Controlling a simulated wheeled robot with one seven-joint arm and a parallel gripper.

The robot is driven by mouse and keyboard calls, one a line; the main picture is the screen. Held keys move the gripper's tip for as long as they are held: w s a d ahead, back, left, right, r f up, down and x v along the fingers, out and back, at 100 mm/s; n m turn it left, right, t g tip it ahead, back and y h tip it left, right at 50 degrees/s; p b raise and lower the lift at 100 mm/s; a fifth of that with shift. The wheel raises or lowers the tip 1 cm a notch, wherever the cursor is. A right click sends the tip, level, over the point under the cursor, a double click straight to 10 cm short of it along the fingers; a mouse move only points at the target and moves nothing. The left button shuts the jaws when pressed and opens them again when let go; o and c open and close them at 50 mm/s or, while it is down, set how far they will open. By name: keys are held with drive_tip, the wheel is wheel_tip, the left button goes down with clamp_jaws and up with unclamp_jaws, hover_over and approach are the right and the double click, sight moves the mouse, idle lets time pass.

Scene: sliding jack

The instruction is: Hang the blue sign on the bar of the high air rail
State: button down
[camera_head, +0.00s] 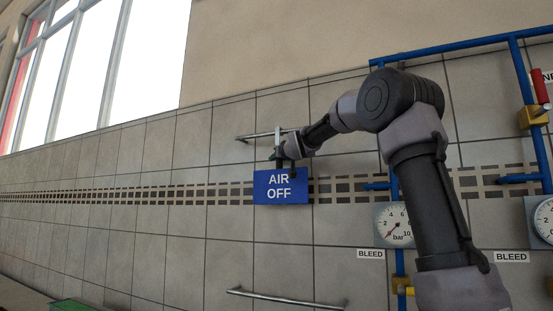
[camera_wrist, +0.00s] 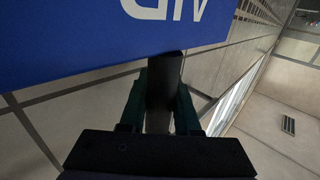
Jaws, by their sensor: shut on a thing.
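The blue sign (camera_head: 281,187) reads "AIR OFF" and hangs below my gripper (camera_head: 279,155) in the head view. My gripper is shut on a dark upright strip at the sign's top. In the wrist view the sign (camera_wrist: 100,40) fills the upper left, and the strip runs between the two fingers of my gripper (camera_wrist: 163,95). A high metal bar (camera_head: 262,135) is fixed to the tiled wall, right by my gripper and above the sign. I cannot tell whether the strip touches the bar. My wrist hides the bar's right part.
A lower metal bar (camera_head: 285,298) is on the wall below the sign. To the right are blue pipes (camera_head: 455,46), a pressure gauge (camera_head: 397,222), "BLEED" labels (camera_head: 370,254) and a red-handled valve (camera_head: 540,87). The wall left of the sign is clear.

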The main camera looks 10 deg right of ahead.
drive_tip(key=c, duration=0.5)
unclamp_jaws()
drive_tip(key=shift+c, duration=0.2)
drive_tip(key=shift+s+d, duration=0.3)
drive_tip(key=shift+s, duration=0.65)
drive_tip(key=shift+s+d, duration=0.25)
drive_tip(key=shift+s, duration=0.7)
drive_tip(key=s+d+f+m+g+h, duration=0.25)
drive_tip(key=s+f, duration=0.35)
drive_tip(key=s, duration=0.3)
drive_tip(key=s+d+f+m+g+h, duration=0.1)
drive_tip(key=s+d+f, duration=0.2)
drive_tip(key=s+f, duration=0.35)
drive_tip(key=s+d+f+m+g+h, duration=0.2)
drive_tip(key=s+d+f, duration=0.15)
drive_tip(key=s, duration=0.65)
drive_tip(key=s+a+f+g+y, duration=0.2)
drive_tip(key=s+f, duration=0.6)
drive_tip(key=s+a+f+g+y, duration=0.2)
drive_tip(key=s+f+g+y, duration=0.1)
drive_tip(key=s+f, duration=0.5)
drive_tip(key=shift+s+a, duration=0.2)
drive_tip(key=shift+a, duration=0.2)
